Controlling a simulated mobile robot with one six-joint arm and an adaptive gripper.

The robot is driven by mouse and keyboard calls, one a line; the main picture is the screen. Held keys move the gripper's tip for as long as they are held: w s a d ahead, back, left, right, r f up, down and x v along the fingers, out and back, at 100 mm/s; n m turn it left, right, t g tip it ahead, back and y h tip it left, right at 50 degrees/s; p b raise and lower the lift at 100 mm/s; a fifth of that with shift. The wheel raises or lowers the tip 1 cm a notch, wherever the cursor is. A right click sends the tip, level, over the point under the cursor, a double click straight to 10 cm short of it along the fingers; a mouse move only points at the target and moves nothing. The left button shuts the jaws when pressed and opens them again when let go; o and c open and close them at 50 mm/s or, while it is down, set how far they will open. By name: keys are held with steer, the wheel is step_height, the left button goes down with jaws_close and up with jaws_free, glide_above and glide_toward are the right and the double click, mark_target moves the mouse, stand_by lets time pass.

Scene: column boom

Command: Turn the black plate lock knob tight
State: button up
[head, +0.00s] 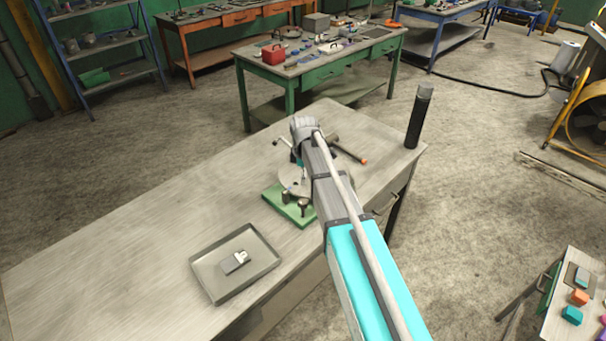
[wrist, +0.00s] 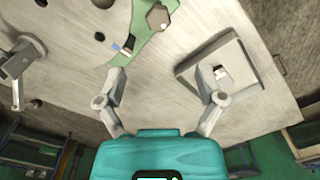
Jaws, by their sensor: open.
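A round grey plate (head: 290,180) sits on a green base (head: 285,206) at the bench's far part, partly hidden by my arm. A dark knob (head: 304,206) stands at the base's near side; I cannot tell whether it is the plate lock knob. In the wrist view, the green base (wrist: 152,48) carries a dark grey hexagonal piece (wrist: 157,17), and a small blue-tipped piece (wrist: 122,49) lies by the plate's edge. My gripper (wrist: 167,75) is open and empty, its fingers wide apart; contact with the fixture is not visible. In the head view my arm hides it.
A grey tray (head: 213,285) holding a small metal block (head: 235,262) lies on the bench (head: 130,225), left of the fixture. A black cylinder (head: 419,118) stands at the far right corner. The bench's left part is clear. A green table (head: 305,68) stands behind.

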steer(key=s+d+f+m+b, duration=0.5)
steer(key=s+f+m+b, duration=0.3)
steer(key=s, duration=0.3)
steer(key=s+d+f+m+b, duration=0.4)
steer(key=s+f+m+b, duration=0.4)
steer(key=s+f+b, duration=0.2)
steer(key=shift+s+d+f+m, duration=0.4)
steer(key=shift+s+f, duration=0.1)
steer(key=shift+s, duration=0.15)
stand_by(1.2)
